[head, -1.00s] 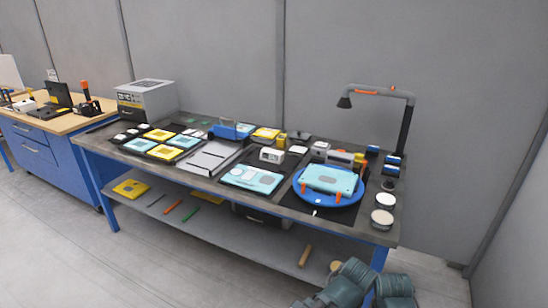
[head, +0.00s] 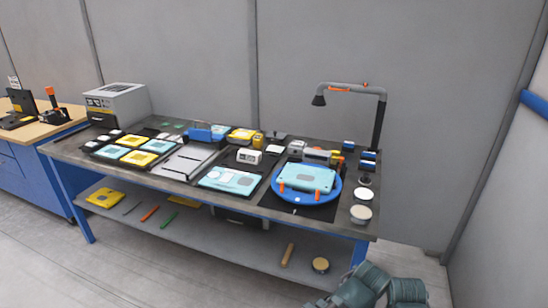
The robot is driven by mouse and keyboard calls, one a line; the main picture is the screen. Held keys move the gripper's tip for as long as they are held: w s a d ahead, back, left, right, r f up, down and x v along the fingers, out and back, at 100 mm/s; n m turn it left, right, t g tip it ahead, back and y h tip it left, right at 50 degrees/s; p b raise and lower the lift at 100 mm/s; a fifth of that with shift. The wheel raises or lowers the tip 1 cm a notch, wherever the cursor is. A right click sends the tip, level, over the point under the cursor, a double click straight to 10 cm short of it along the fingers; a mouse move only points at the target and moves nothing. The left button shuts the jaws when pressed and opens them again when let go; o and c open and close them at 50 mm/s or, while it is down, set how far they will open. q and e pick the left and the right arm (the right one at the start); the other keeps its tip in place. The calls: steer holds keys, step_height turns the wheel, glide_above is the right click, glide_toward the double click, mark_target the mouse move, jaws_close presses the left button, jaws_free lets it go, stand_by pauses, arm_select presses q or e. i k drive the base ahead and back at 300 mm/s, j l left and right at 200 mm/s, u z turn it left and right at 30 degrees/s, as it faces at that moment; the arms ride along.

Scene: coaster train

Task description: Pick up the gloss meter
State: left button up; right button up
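A small white box-shaped instrument with a dark front marking, which looks like the gloss meter (head: 249,156), sits on the workbench just behind a light-blue panel (head: 230,180). It is too small to read any label. Neither of my grippers shows in the head view. Only dark grey-green arm parts of mine show at the bottom right edge, well in front of and below the bench top.
The workbench (head: 160,183) has a blue turntable (head: 307,199) holding a light-blue case (head: 306,177). A lamp arm (head: 350,88) rises at the back right. Yellow and blue tiles (head: 135,150) lie left. A lower shelf (head: 200,229) holds loose tools. Floor in front is clear.

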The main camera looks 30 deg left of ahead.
mark_target(251, 156)
steer(key=j+z, duration=0.75)
steer(key=k+j+z, duration=0.1)
steer(key=j, duration=0.3)
steer(key=k+j+z, duration=0.15)
steer(key=j, duration=0.2)
steer(key=j+z, duration=0.1)
steer(key=j, duration=0.3)
steer(key=k+j+z, duration=0.1)
steer(key=j, duration=0.25)
steer(key=k+j+z, duration=0.1)
steer(key=k+j, duration=0.3)
steer(key=j, duration=0.25)
steer(key=k+j, duration=0.15)
steer(key=j, duration=0.2)
steer(key=k+j, duration=0.15)
steer(key=j, duration=0.25)
steer(key=k+j, duration=0.15)
steer(key=j, duration=0.2)
steer(key=k+j, duration=0.1)
steer(key=j, duration=0.3)
steer(key=z, duration=0.05)
